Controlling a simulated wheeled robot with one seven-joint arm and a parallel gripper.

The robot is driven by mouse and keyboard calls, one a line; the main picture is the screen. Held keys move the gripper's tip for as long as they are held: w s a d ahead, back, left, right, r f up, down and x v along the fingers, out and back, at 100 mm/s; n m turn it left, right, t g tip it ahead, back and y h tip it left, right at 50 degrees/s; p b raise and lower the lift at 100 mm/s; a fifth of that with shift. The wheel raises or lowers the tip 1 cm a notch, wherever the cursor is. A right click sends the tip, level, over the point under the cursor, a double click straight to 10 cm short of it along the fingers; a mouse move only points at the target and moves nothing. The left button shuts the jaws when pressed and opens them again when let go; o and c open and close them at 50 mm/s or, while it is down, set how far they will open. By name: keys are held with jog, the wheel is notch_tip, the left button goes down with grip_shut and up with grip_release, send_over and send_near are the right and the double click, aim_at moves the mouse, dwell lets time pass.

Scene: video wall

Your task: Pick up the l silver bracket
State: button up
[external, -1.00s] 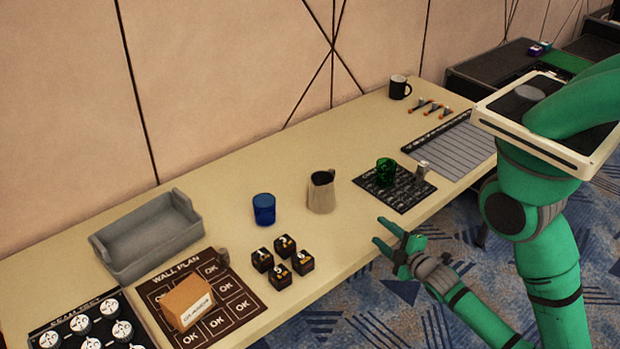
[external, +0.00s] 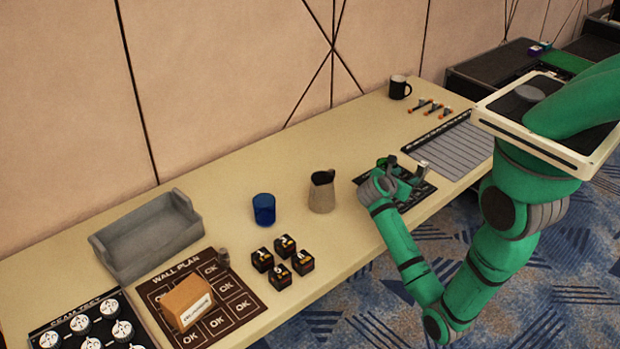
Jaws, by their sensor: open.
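The silver bracket (external: 422,167) stands upright on the right part of a dark patterned mat (external: 424,192), near the table's front edge. My gripper (external: 405,171) is open over the mat, with its fingertips pointing toward the bracket. It appears very near the bracket's left side; I cannot tell whether they touch.
A striped grey panel (external: 455,150) lies to the right, with a black mug (external: 399,87) behind. Several dark cubes (external: 284,262) sit farther left.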

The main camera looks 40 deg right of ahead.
aim_at(421, 166)
jog(key=shift+g, duration=0.7)
jog(key=d, duration=0.4)
jog(key=d+f, duration=0.1)
jog(key=d, duration=0.3)
jog(key=w+d, duration=0.1)
jog(key=d, duration=0.2)
jog(key=shift+w+d+f, duration=0.1)
jog(key=shift+d+f, duration=0.3)
grip_shut()
